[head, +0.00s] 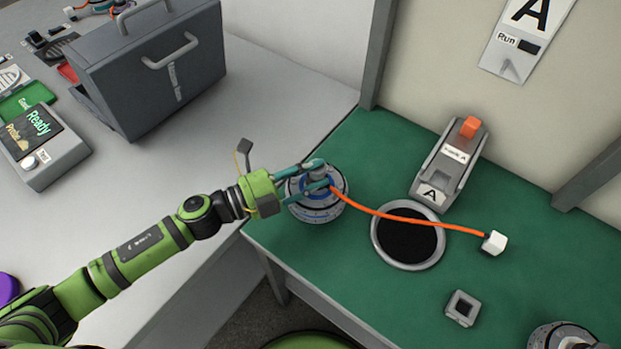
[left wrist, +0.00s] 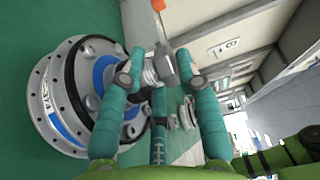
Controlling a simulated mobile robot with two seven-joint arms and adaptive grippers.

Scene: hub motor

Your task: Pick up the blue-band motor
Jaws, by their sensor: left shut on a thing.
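The blue-band motor (head: 318,212) is a round silver-grey hub with a blue ring, at the left corner of the green table. An orange cable (head: 405,218) runs from it to a white connector (head: 494,242). My left gripper (head: 322,177) reaches in from the left and is shut on the motor's central shaft. In the left wrist view the teal fingers (left wrist: 162,68) close around the silver shaft, with the motor's body (left wrist: 62,105) and blue band to their left. I cannot tell whether the motor touches the table. My right gripper is not in view.
A black round pad with a grey ring (head: 441,250) lies under the cable. A grey fixture with an orange lever (head: 445,165) stands behind it. A small square socket (head: 462,308) and another motor (head: 562,338) are at lower right. A grey toolbox (head: 150,75) stands on the left bench.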

